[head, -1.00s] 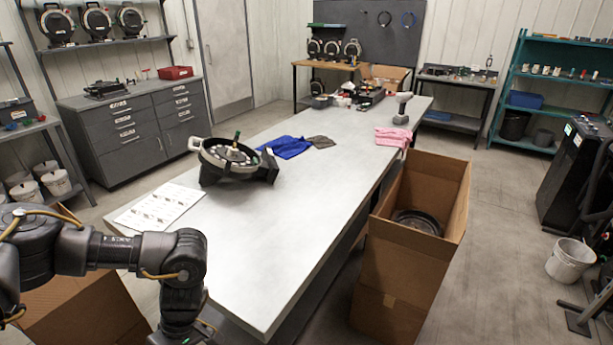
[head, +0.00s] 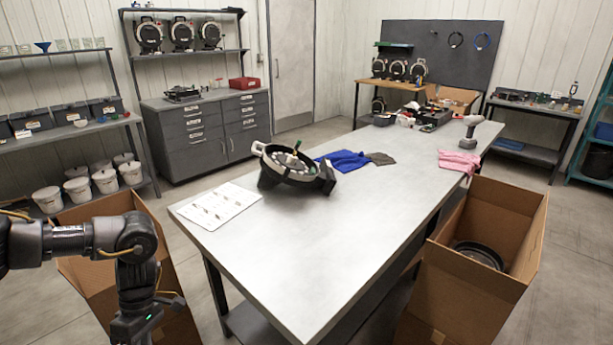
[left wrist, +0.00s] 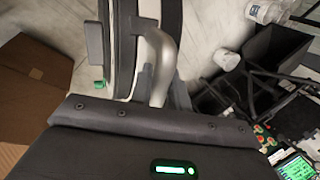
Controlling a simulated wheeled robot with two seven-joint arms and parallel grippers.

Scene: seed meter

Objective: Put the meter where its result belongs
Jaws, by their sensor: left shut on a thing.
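In the left wrist view, a seed meter (left wrist: 120,45) with a dark body, a pale rim and a curved grey handle (left wrist: 162,62) is at my left gripper (left wrist: 155,105), which is shut on it, seemingly at the handle. The fingertips are hidden. In the head view, my left arm hangs at the lower left, and its gripper end and the held meter are below the frame. Another round meter-like unit (head: 290,165) with a pale rim sits tilted on a dark stand on the table (head: 270,255). My right gripper is not in view.
An open cardboard box (head: 85,275) stands left of the table. Another box (head: 465,295) at right holds a black round thing (head: 480,254). Similar meters (head: 182,35) stand on the back shelf. A printed sheet (head: 212,206) lies on the table, whose front is clear.

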